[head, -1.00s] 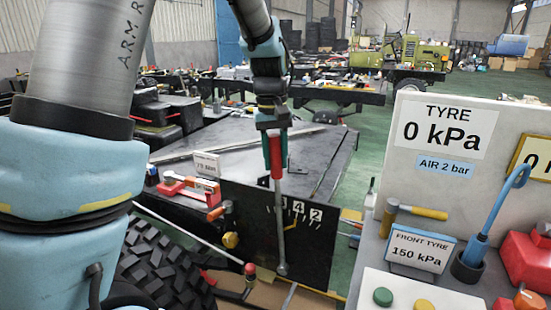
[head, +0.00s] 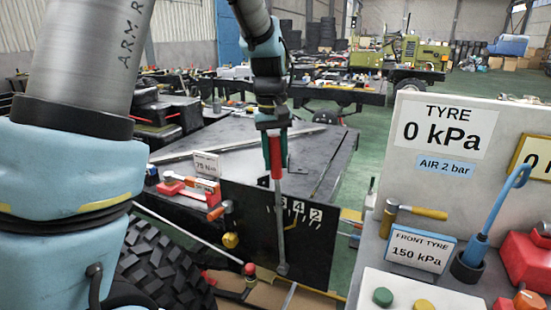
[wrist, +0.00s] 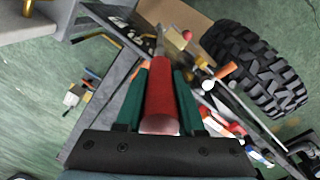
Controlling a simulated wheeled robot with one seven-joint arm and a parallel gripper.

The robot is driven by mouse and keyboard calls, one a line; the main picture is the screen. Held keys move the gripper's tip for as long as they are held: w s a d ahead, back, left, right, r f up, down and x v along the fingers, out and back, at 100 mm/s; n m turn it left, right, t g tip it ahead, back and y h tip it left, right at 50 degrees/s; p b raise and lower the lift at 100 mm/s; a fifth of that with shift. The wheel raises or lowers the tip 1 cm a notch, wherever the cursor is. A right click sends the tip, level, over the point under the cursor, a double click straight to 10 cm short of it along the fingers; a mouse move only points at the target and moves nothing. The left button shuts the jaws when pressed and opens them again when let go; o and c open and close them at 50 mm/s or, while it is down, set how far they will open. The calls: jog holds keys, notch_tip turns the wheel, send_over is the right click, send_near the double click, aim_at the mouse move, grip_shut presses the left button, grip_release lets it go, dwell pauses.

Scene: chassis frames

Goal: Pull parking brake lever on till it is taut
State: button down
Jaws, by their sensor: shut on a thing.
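The parking brake lever (head: 280,225) is a grey bar with a red grip, standing nearly upright in front of a black plate (head: 248,232). White digits and tick marks show on the plate beside the lever, 4 and 2 to its right. The lever's foot is near the plate's lower edge. My gripper (head: 275,150) is shut around the red grip at the lever's top. In the wrist view the red grip (wrist: 161,95) lies between the green fingers of my gripper (wrist: 159,98).
A white panel (head: 480,90) with a tyre gauge sign and buttons stands at right. A treaded tyre (head: 165,265) is at lower left and also shows in the wrist view (wrist: 258,65). An orange-handled lever (head: 217,212) is left of the brake lever. Green floor lies beyond.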

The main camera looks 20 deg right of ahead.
dwell(0.3)
jog(key=w+a, duration=0.1)
jog(key=a, duration=0.1)
jog(key=w+g+h, duration=0.1)
jog(key=shift+w+a+f, duration=0.25)
jog(key=shift+w+a, duration=0.1)
jog(key=shift+a, duration=0.05)
jog(key=c, duration=0.5)
grip_release()
jog(key=r, duration=0.3)
jog(key=a+r+b, duration=0.1)
jog(key=r, duration=0.3)
jog(key=w+r, duration=0.1)
jog(key=r, duration=0.2)
jog(key=shift+a+r+b, duration=0.25)
jog(key=shift+r+b, duration=0.1)
